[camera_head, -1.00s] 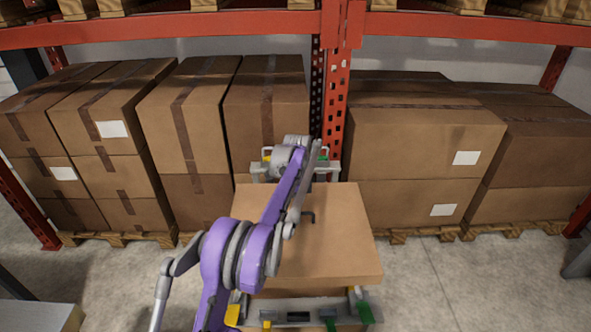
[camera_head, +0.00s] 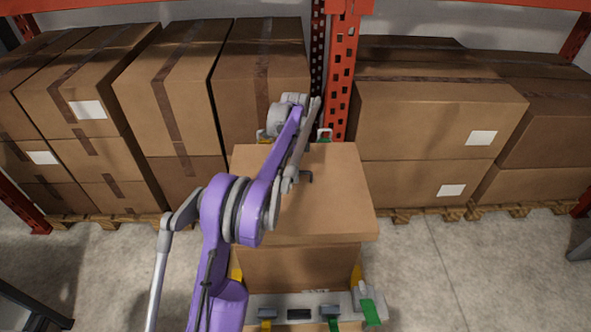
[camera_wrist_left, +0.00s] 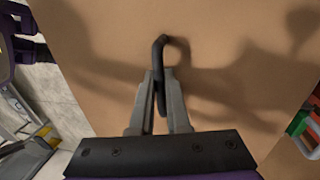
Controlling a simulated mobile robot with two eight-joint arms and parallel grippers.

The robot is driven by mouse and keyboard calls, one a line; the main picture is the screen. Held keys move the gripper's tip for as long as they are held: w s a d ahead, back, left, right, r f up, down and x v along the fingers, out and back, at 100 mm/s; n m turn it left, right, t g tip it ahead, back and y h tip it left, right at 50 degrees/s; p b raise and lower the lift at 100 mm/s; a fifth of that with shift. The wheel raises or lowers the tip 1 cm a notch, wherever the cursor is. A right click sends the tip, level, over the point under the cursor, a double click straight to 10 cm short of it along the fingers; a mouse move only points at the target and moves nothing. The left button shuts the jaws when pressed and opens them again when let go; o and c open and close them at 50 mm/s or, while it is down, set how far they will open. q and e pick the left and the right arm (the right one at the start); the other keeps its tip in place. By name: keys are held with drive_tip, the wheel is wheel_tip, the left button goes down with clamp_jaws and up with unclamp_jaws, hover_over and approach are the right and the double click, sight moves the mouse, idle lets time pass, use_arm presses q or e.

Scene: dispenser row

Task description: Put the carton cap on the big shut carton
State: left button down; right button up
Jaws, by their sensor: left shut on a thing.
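The carton cap (camera_head: 325,200) is a wide, flat brown lid with a dark hooked handle on top. It is over the big carton (camera_head: 300,268), whose brown front face shows below the cap's front edge. I cannot tell whether the cap touches the carton or hangs just above it. My left gripper (camera_head: 294,182) is shut on the cap's handle. In the left wrist view, the fingers (camera_wrist_left: 159,80) pinch the dark handle (camera_wrist_left: 160,48) above the cap's brown top. The carton's upper rim is hidden under the cap. My right gripper is not in view.
The carton stands in a grey frame (camera_head: 292,303) with yellow and green clamps (camera_head: 369,309) at its sides. Behind are stacked brown boxes (camera_head: 440,110) on pallets and a red rack post (camera_head: 340,85). Grey floor (camera_head: 440,265) is clear at right.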

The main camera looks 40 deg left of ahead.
use_arm(q)
drive_tip(key=shift+s+d+f, duration=0.1)
drive_tip(key=shift+f, duration=0.35)
drive_tip(key=shift+f+b, duration=2.85)
drive_tip(key=shift+f, duration=1.25)
drive_tip(key=shift+f+b, duration=0.45)
drive_tip(key=shift+f, duration=0.4)
drive_tip(key=c, duration=0.8)
unclamp_jaws()
drive_tip(key=r, duration=0.3)
drive_tip(key=w+a+r+p, duration=0.1)
drive_tip(key=r, duration=0.6)
drive_tip(key=shift+w+a+r+p, duration=0.25)
drive_tip(key=shift+w+r+p, duration=0.05)
drive_tip(key=shift+w+r, duration=0.1)
